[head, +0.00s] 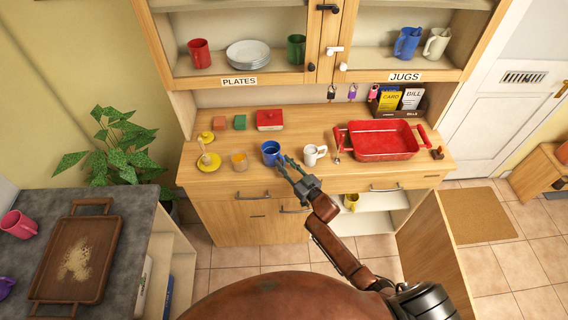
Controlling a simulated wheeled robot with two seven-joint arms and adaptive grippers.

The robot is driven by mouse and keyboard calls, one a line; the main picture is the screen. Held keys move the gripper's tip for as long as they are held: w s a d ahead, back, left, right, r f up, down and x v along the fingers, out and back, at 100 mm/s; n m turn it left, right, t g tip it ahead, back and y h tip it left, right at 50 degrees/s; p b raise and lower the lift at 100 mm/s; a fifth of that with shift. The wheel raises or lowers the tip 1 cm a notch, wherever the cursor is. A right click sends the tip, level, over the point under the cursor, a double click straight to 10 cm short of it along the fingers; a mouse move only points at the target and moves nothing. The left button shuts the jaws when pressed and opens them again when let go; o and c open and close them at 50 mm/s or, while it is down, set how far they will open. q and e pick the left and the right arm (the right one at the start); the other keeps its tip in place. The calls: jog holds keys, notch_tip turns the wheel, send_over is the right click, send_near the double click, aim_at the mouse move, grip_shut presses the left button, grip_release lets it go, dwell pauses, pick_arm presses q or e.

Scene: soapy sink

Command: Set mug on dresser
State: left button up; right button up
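A blue mug (270,155) stands upright at the front of the dresser's wooden worktop (320,125). My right gripper (286,162) is at the mug's right side, with its two fingers apart near the handle. I cannot tell whether a finger touches the mug. A white mug (314,155) stands just right of the gripper. A red mug (199,53) and a green mug (296,49) are on the upper shelf, and a yellow mug (351,201) is in the open lower cupboard. My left gripper is out of view.
A red baking dish (382,157) fills the worktop's right part. A yellow saucer (208,164), a small amber cup (239,161) and a red box (269,118) are at left. The lower cupboard door (432,245) stands open. A grey counter holds a wooden tray (108,243) and a pink mug (18,224).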

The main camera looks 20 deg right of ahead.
jog(key=v, duration=1.1)
jog(key=shift+s, duration=0.2)
jog(key=shift+d, duration=0.1)
jog(key=s+d+f+m+g+h, duration=0.1)
jog(key=s+d+f+g+h, duration=0.15)
jog(key=s+f, duration=0.65)
jog(key=s+d+f+g+h, duration=0.1)
jog(key=s+d+f+g, duration=0.15)
jog(key=f, duration=1.25)
jog(key=s+d+f+m+g+h, duration=0.1)
jog(key=s+d+f+g, duration=0.15)
jog(key=s+f, duration=0.65)
jog(key=s+f+g, duration=0.3)
jog(key=s+f, duration=0.4)
jog(key=s, duration=0.4)
jog(key=s+a+f+g, duration=0.1)
jog(key=s+f+g, duration=0.1)
jog(key=s+f, duration=0.5)
jog(key=s+a+f+g, duration=0.1)
jog(key=s+f+g, duration=0.2)
jog(key=s+f, duration=0.5)
jog(key=s+h, duration=0.1)
jog(key=s, duration=0.6)
jog(key=shift+s+g, duration=0.35)
jog(key=shift+s, duration=0.05)
jog(key=shift+f, duration=0.1)
